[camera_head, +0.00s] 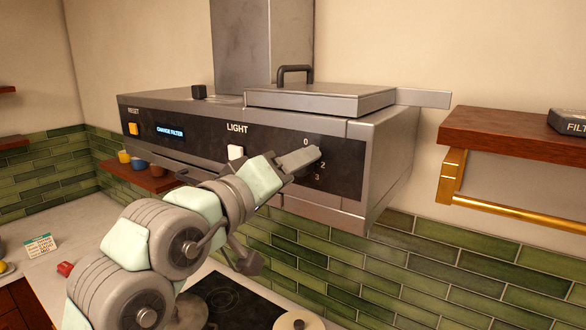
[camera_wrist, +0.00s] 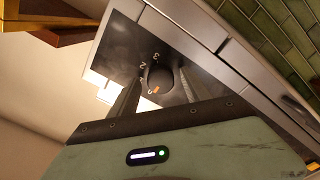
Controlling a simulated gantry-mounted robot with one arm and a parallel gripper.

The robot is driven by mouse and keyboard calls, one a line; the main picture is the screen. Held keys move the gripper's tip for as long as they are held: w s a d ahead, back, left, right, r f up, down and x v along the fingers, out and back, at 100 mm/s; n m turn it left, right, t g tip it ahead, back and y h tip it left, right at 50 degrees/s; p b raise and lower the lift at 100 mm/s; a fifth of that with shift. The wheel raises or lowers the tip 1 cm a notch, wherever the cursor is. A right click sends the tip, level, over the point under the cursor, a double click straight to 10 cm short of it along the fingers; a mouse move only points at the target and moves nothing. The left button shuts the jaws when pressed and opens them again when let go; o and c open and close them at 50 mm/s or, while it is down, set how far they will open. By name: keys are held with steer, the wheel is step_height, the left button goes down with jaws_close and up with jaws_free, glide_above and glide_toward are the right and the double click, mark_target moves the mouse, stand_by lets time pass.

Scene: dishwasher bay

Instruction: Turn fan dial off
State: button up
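The fan dial (camera_wrist: 161,76) is a round black knob with an orange mark, on the dark front panel of the range hood (camera_wrist: 126,46). In the wrist view the orange mark is at the knob's lower edge, close to a small character that may be 0. The numbers 2 and 3 are at its upper left. My gripper (camera_wrist: 160,85) is open, with one finger on each side of the dial; I cannot tell if either touches it. In the head view my gripper (camera_head: 302,160) hides the dial and part of its scale.
A white light switch (camera_head: 235,152) and an orange reset button (camera_head: 133,129) are on the same panel. A wooden shelf (camera_head: 515,136) with a brass rail is at the right. A cooktop (camera_head: 228,300) lies below, with a pot lid (camera_head: 298,321) near it.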

steer(key=b+v, duration=0.1)
steer(key=v, duration=0.9)
steer(key=shift+s+a+b, duration=0.3)
